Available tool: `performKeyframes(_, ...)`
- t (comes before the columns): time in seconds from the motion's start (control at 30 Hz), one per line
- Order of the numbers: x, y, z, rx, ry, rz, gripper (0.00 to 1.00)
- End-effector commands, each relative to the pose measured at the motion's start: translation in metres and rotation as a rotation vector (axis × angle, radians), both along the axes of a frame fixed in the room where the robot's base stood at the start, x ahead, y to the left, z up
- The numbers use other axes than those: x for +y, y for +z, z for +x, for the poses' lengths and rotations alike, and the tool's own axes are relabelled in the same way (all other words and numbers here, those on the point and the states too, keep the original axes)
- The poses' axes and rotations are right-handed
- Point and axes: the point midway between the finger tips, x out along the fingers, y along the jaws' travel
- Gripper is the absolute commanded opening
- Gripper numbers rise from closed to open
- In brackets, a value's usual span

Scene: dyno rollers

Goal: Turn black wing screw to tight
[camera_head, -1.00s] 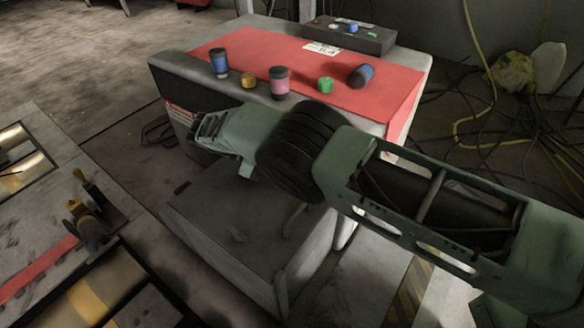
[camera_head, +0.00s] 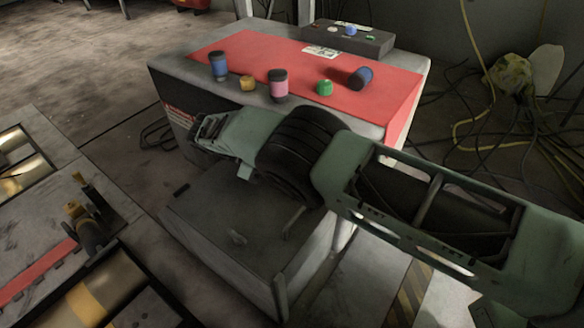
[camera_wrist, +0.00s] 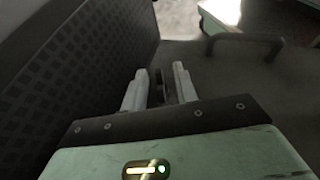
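My gripper (camera_wrist: 160,82) is beside the dark side wall of the grey cabinet (camera_wrist: 85,70). Its two pale fingers stand apart in the wrist view. A small dark upright piece (camera_wrist: 159,88), possibly the black wing screw, shows between the fingers. I cannot tell whether they touch it, nor how tight it is. In the head view my gripper (camera_head: 207,128) is low at the cabinet's front left side, and my arm hides much of that side. The wing screw cannot be made out there.
A grey box (camera_head: 240,225) stands below my arm. Cables lie at right.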

Motion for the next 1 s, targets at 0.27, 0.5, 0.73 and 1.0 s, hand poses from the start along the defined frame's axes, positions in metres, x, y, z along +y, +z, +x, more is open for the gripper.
performKeyframes(0.27, -0.001, 0.055, -0.003, 0.003, -0.003, -0.002, 0.29)
performKeyframes(0.5, -0.002, 0.090, -0.004, 0.002, 0.000, 0.001, 0.29)
performKeyframes(0.73, -0.002, 0.099, -0.004, 0.001, 0.001, 0.002, 0.29)
performKeyframes(1.0, -0.002, 0.099, -0.004, 0.001, 0.002, 0.002, 0.46)
